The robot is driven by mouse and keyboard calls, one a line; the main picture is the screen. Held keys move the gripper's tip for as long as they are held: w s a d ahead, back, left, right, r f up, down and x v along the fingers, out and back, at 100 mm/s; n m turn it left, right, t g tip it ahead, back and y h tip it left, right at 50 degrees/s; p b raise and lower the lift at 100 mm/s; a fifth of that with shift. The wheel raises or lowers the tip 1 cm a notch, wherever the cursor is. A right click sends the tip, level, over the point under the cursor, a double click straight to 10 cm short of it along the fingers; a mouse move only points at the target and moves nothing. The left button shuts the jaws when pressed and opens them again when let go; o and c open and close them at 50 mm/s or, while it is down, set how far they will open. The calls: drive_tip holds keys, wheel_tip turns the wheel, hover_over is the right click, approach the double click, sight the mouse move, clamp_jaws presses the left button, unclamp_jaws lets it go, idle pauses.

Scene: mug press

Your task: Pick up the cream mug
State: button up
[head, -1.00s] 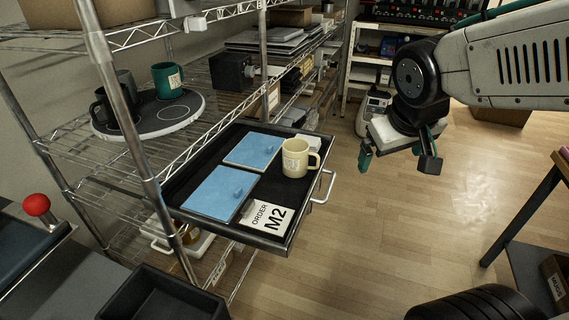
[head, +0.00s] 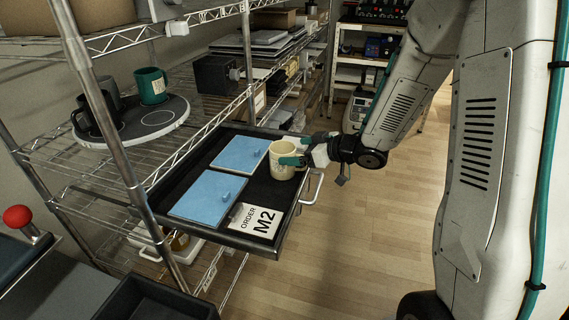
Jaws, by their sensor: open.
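The cream mug (head: 281,163) stands upright in the pulled-out black drawer (head: 246,241), near its right side. My gripper (head: 292,151) reaches in from the right at the mug, with its teal fingers open. One finger shows in front of the mug's right side and the other behind it, near the rim. The mug's handle is mostly hidden by the gripper, and I cannot tell whether the fingers touch the mug.
Blue lidded compartments (head: 208,196) and an ORDER M2 card (head: 257,220) lie left of and in front of the mug. A metal shelf post (head: 104,120) stands left of the drawer. A round tray (head: 173,120) holds a green mug (head: 151,87) and dark mugs.

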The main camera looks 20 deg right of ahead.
sight(284, 150)
drive_tip(key=x, duration=0.6)
drive_tip(key=shift+w+d+f, duration=0.15)
drive_tip(key=shift+w+d, duration=0.05)
drive_tip(key=shift+d, duration=0.15)
drive_tip(key=c, duration=1.3)
